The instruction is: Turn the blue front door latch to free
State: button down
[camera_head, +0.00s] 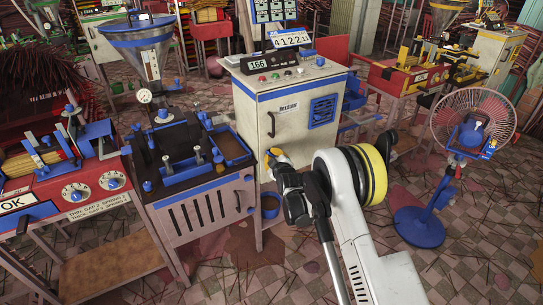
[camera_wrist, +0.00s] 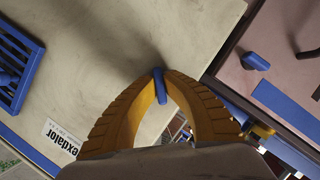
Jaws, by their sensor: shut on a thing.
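The blue latch (camera_wrist: 160,92) is a small blue bar on the cream cabinet front in the wrist view. My gripper (camera_wrist: 160,82) has its two yellow fingers closed together on it, one to each side. The bar lies slightly tilted between the fingertips. In the head view my gripper (camera_head: 271,155) is at the lower left of the cream control cabinet (camera_head: 290,140). There its fingers cover the latch, so the latch cannot be made out. The cabinet front also fills most of the wrist view (camera_wrist: 110,40).
A machine with a blue-edged black top (camera_head: 180,150) stands close on the left. A blue vent grille (camera_head: 323,110) is on the cabinet front. A blue knob (camera_wrist: 256,61) on a neighbouring panel shows in the wrist view. A fan (camera_head: 470,125) stands right; tiled floor is open before it.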

jog(key=c, duration=1.5)
grip_release()
jog(key=v, duration=1.2)
jog(key=shift+r, duration=0.1)
